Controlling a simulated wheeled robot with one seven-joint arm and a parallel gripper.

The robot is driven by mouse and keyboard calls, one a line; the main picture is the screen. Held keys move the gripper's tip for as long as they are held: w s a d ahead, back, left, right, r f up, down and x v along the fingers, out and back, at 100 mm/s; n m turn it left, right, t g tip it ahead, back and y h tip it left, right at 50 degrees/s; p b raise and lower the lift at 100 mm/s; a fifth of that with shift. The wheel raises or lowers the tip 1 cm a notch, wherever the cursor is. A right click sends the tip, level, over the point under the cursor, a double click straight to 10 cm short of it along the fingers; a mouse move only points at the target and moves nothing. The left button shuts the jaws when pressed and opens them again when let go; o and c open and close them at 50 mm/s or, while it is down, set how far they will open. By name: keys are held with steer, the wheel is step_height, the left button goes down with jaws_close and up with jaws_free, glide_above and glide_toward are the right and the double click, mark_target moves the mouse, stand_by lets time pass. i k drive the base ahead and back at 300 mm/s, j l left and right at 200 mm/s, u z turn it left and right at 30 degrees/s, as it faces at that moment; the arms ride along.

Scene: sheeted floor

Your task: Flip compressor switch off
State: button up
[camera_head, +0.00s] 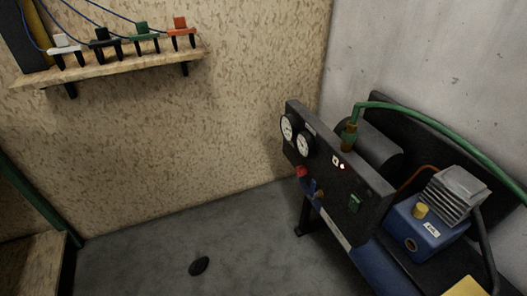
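The compressor (385,215) stands at the right, with a dark front panel (325,180) facing left. A small white switch-like part (335,160) sits on the panel beside a red light (342,167) that looks lit. A green part (354,203), perhaps a rocker switch, is lower on the panel's right half. I cannot tell which of these is the compressor switch, nor its position. Two round gauges (288,128) and a red knob (301,172) are on the panel's left half. My gripper is not in view.
A green hose (430,113) runs from a brass fitting to the right. A wooden shelf (115,65) with several coloured clamps hangs on the back wall. A dark disc (199,266) lies on the floor. The grey floor (150,235) left of the compressor is mostly clear.

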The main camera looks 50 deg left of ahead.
mark_target(354, 203)
steer(key=u, duration=1.1)
